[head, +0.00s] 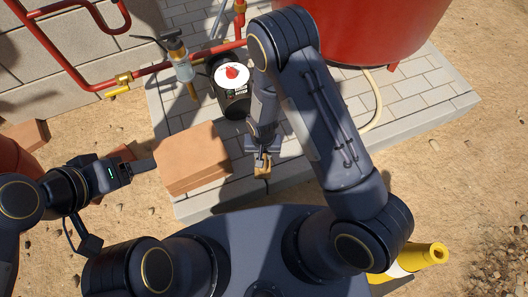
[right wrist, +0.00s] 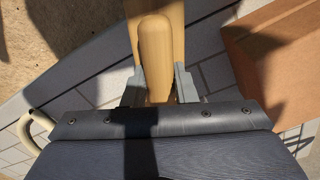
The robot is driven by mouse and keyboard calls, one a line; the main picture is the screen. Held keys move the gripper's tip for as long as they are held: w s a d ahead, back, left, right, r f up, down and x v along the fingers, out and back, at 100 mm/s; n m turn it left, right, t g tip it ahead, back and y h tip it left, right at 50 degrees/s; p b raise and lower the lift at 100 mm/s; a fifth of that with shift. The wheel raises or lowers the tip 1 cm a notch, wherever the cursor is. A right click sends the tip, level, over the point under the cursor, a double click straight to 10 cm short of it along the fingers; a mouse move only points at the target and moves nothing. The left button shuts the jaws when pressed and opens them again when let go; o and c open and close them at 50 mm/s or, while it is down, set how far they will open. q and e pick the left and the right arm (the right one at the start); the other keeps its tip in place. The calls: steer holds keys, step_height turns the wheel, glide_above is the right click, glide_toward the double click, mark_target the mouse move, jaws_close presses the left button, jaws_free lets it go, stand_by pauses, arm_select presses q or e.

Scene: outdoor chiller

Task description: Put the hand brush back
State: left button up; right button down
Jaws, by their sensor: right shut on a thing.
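The hand brush shows as a pale wooden handle (right wrist: 156,55) in the right wrist view, between the two fingers of my right gripper (right wrist: 160,88). In the head view a small tan wooden piece of the hand brush (head: 263,170) shows at the tip of my right gripper (head: 262,155), above the paved slab near its front edge. The right gripper is shut on it. The bristles cannot be made out. My left gripper (head: 145,166) is at the left, beside the terracotta-coloured block; its finger gap cannot be made out.
The terracotta-coloured block (head: 192,158) lies on the paved slab (head: 425,95), left of my right gripper. Behind it stands a black canister (head: 236,103) with a red drop label. Red pipes (head: 75,84) and a red tank (head: 385,25) are further back. A yellow object (head: 428,256) lies at lower right.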

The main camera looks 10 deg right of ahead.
steer(key=w+f+b, duration=0.1)
steer(key=w+f, duration=0.1)
steer(key=f, duration=0.1)
steer(key=w+d+f+b, duration=0.1)
steer(key=w+f, duration=0.2)
steer(key=shift+w+d, duration=0.15)
steer(key=shift+d, duration=0.05)
steer(key=shift+w+f+b, duration=0.15)
steer(key=shift+f+b, duration=0.45)
steer(key=shift+f, duration=0.25)
steer(key=shift+w+f+b, duration=0.1)
steer(key=shift+f+b, duration=0.5)
steer(key=shift+f, duration=0.25)
steer(key=shift+f, duration=0.1)
steer(key=c, duration=1.2)
jaws_free()
steer(key=shift+o, duration=0.2)
steer(key=shift+r, duration=0.25)
step_height(320, 180, up, 11)
steer(key=p, duration=0.4)
steer(key=shift+f+p, duration=0.15)
steer(key=shift+p, duration=0.2)
steer(key=shift+d+r, duration=0.1)
steer(key=shift+r, duration=0.55)
